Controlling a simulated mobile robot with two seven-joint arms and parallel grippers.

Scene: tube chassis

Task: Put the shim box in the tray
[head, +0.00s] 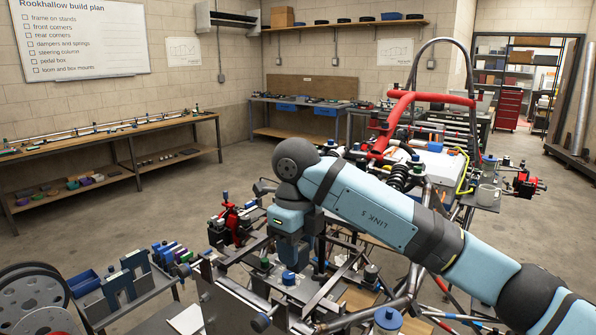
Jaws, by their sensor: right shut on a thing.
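My right arm reaches in from the right across the chassis, and its wrist bends downward. My right gripper (291,260) points down over the near end of the tube frame. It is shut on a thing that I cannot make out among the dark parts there. I cannot pick out the shim box for certain. I cannot tell which holder is the tray; a small open blue bin (84,284) stands on the side stand at the lower left. My left gripper is out of view.
The tube chassis (442,50) fills the middle and right, with red bars (396,118) and crowded parts around my gripper. A stand with blue-grey blocks (125,284) is at the lower left, beside wheels (32,300). A long bench (90,137) stands along the left wall. Floor is clear between.

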